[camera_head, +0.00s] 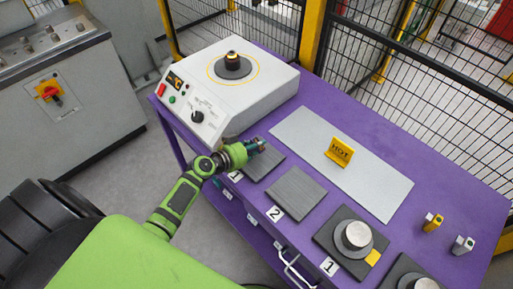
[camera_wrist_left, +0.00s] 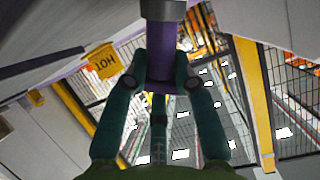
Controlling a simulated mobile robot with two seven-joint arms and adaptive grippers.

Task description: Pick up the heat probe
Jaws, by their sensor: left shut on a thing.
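My left gripper (camera_head: 262,147) is over the front edge of the purple bench, beside the grey pad nearest the heater. In the left wrist view my left gripper (camera_wrist_left: 160,82) has its two teal fingers closed on the sides of a purple thing (camera_wrist_left: 161,50) with a grey cylindrical end (camera_wrist_left: 162,10). It may be the heat probe; its full shape is hidden by the fingers, and the head view is too small to settle it. My right gripper is not in view.
A white heater box (camera_head: 272,88) stands behind the gripper. A yellow HOT sign (camera_head: 340,151) stands on a light plate (camera_head: 385,198). A dark block with a metal disc (camera_head: 357,235) and small yellow (camera_head: 433,222) and white (camera_head: 463,245) items are further right. Mesh fencing (camera_head: 400,75) runs behind.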

